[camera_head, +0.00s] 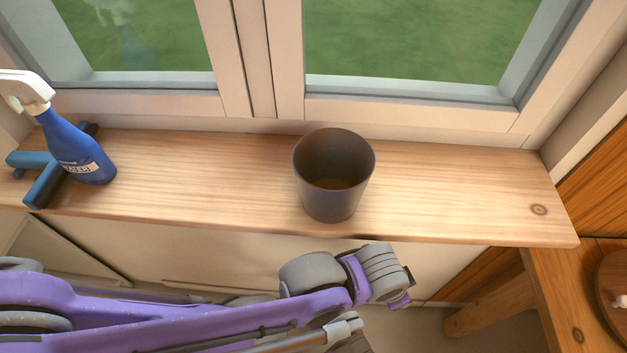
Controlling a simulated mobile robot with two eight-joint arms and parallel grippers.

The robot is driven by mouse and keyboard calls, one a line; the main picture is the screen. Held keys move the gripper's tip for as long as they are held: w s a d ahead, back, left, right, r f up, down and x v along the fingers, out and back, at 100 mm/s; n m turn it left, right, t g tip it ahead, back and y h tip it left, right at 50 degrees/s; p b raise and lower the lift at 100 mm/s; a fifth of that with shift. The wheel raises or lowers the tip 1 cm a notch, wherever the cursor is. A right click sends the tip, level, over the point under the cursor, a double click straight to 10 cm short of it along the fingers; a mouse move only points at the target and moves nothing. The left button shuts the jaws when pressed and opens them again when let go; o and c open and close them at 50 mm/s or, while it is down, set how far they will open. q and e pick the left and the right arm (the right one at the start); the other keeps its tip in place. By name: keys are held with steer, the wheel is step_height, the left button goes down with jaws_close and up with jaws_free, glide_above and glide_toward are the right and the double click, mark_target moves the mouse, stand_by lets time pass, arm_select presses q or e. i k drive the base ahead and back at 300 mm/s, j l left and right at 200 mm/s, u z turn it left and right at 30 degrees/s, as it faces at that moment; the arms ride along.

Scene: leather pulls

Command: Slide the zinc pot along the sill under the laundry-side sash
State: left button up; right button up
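The zinc pot (332,198) is a dark grey, open, tapered pot. It stands upright and looks empty on the pale wooden sill (220,180), right of the window's middle post, below the left part of the right sash (410,105). The left sash (150,105) is on the other side of the post. A purple and grey arm of mine comes in from the left. Its grey ridged end, my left gripper (385,275), is in front of the sill's edge, below and right of the pot, apart from it. Its fingers cannot be made out. My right gripper is not seen.
A blue spray bottle (78,150) with a white head and a blue squeegee (42,180) are at the sill's left end. The sill is clear on both sides of the pot. A wooden table (560,300) with a round board (612,285) stands at lower right.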

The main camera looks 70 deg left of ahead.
mark_target(333, 167)
steer(key=u, duration=2.35)
